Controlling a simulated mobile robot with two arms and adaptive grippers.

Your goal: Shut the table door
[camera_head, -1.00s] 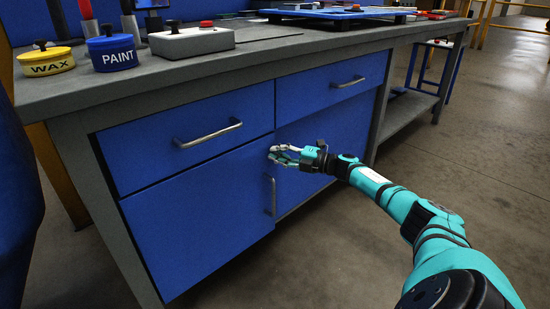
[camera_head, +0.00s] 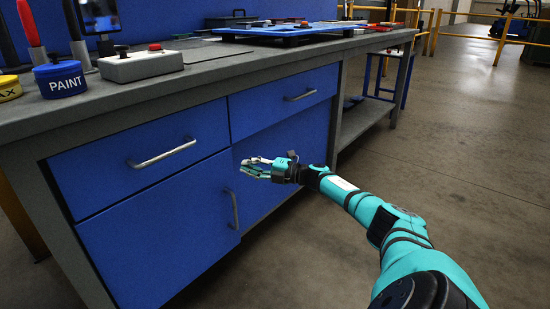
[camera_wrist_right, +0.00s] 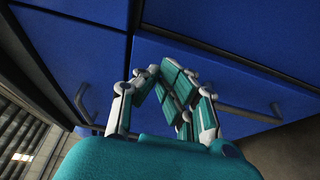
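The table's blue lower-left door (camera_head: 160,235) has a vertical metal handle (camera_head: 232,210) near its right edge. The door looks flush or nearly flush with the cabinet front; a small gap cannot be ruled out. My right gripper (camera_head: 245,167) is in front of the blue front, just right of and above that handle, holding nothing. In the right wrist view its fingertips (camera_wrist_right: 153,72) come together against a background of blue panels. Whether they touch a panel cannot be told. My left gripper is not in view.
Two drawers with bar handles, a left drawer (camera_head: 140,158) and a right drawer (camera_head: 285,98), sit above. The grey tabletop (camera_head: 210,78) carries a PAINT tin (camera_head: 60,80), a button box (camera_head: 140,64) and a blue tray (camera_head: 285,32). Open floor (camera_head: 450,150) lies to the right.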

